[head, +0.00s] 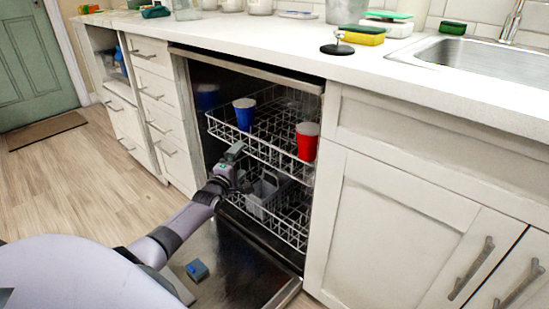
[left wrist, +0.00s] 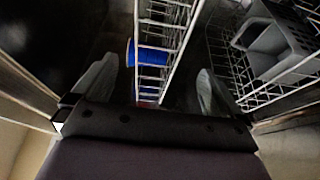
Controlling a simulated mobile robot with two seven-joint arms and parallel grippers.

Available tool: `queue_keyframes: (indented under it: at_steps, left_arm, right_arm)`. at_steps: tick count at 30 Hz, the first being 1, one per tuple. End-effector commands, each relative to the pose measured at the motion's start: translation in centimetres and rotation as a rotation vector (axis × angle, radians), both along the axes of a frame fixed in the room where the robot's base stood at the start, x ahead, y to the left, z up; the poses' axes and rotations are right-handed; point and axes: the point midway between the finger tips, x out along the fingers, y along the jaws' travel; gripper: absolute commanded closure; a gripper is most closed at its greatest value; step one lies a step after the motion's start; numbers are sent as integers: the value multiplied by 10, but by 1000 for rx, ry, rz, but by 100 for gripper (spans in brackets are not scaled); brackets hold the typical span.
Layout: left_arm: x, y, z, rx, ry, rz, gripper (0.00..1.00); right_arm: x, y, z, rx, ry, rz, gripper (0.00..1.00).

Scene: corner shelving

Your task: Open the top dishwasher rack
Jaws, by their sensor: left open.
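The dishwasher stands open with its door (head: 235,262) folded down. The top rack (head: 262,152) is a white wire rack inside the dishwasher, holding an upside-down blue cup (head: 245,116) and red cup (head: 307,143). My left gripper (head: 236,153) is open at the front of the top rack, near its left half. In the left wrist view the rack's front wires (left wrist: 150,86) run between the open fingers of my left gripper (left wrist: 154,90), and the blue cup (left wrist: 146,54) shows behind the wires. I cannot tell whether a finger touches them. My right gripper is not in view.
The lower rack (head: 290,222) holds a grey cutlery basket (head: 266,190), close to my left gripper. A small blue block-like item (head: 196,269) lies on the open door. The counter (head: 270,45) overhangs the dishwasher, with cabinets on both sides. Open floor (head: 85,185) lies at left.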

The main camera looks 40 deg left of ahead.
Motion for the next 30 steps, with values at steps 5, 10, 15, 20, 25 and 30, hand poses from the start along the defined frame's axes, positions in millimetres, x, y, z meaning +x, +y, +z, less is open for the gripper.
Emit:
queue_keyframes:
  at_steps: [5, 10, 15, 20, 25, 30]
  left_arm:
    - [5, 7, 1, -22, -20, 12, 0]
    - [17, 11, -1, -20, -19, 10, 0]
    - [36, 16, -3, -20, -18, 9, 0]
    - [50, 21, -2, -18, -17, 11, 0]
    - [62, 24, -2, -20, -17, 8, 0]
    - [68, 26, 0, -18, -15, 9, 0]
  right_arm:
    - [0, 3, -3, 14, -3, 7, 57]
    - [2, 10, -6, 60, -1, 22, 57]
    - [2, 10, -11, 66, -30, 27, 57]
    - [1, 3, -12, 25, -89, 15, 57]
    - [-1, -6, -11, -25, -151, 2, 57]
    - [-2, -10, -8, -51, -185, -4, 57]
